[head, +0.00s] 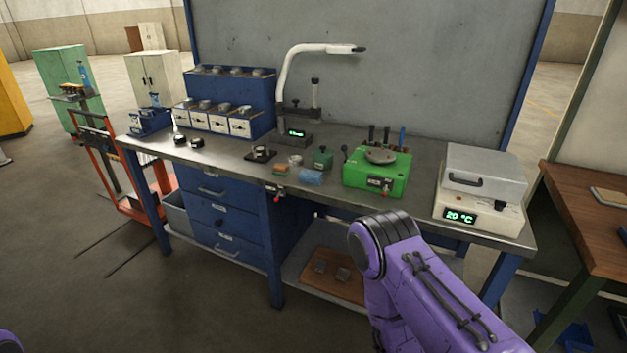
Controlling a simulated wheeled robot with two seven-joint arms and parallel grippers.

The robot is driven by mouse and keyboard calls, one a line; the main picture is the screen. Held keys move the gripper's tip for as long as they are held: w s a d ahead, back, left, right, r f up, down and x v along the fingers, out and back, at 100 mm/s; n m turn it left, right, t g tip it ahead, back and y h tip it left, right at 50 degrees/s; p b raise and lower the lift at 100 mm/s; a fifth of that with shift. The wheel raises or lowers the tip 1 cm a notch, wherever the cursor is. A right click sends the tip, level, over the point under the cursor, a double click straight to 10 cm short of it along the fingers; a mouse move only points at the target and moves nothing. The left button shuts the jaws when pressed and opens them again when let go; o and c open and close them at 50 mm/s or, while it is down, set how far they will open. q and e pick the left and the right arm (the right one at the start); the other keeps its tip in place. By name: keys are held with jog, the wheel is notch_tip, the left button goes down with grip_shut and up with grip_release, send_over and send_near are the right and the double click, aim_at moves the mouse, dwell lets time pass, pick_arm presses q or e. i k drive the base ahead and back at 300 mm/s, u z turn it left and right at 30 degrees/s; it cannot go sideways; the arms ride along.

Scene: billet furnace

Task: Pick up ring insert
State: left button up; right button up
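I cannot tell for certain which piece is the ring insert. A small silvery ring-like piece (295,160) lies on the workbench (335,190) near its middle. Two small dark round pieces with pale tops, one of them here (196,142), lie farther left on the bench. Metal round pieces also sit on the blue two-step rack (233,98) and its white-fronted bins (220,122). My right arm (420,280) rises at the lower right in front of the bench. Neither gripper shows.
The bench carries a green fixture (378,172), a black holder (260,154), a blue sponge-like block (311,178), a display stand with a curved white arm (300,75) and a heater box reading 20 °C (480,205). A brown table (590,220) stands right; an orange lift (105,150) stands left.

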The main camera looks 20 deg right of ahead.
aim_at(295, 161)
jog(key=u, duration=1.1)
jog(key=i, duration=0.95)
jog(key=z, duration=0.6)
jog(key=i, duration=0.65)
jog(key=z, duration=0.75)
